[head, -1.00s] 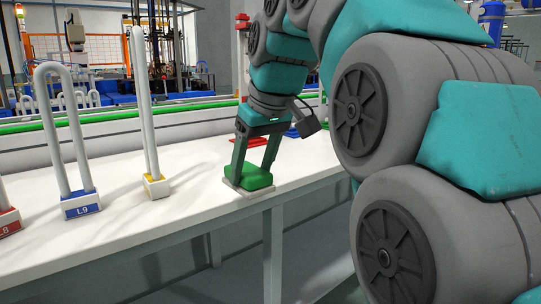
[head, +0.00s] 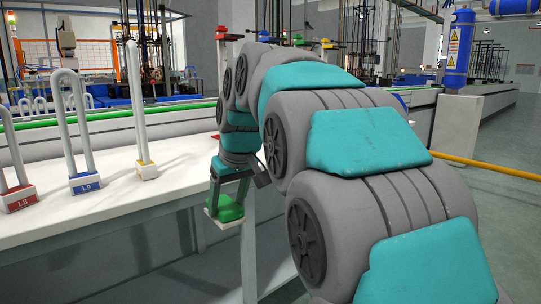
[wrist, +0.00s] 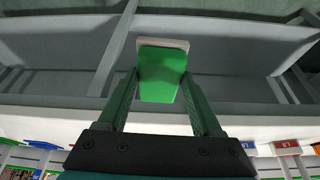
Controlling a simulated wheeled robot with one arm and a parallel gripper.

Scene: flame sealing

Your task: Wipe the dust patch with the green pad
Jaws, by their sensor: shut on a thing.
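My gripper (head: 229,192) is shut on the green pad (head: 226,209), which has a pale underside layer. In the head view they hang at the front edge of the white table (head: 120,222). In the wrist view the pad (wrist: 162,75) sits between the two fingers, beyond the table's white edge, with the grey frame below the table behind it. I cannot make out a dust patch in either view; my arm hides part of the table top.
On the table stand a U-shaped tube in a blue L9 base (head: 85,183), a red L8 base (head: 20,198) and a tall tube in a yellow base (head: 147,170). A green-railed conveyor (head: 100,118) runs behind. Open floor lies at the right.

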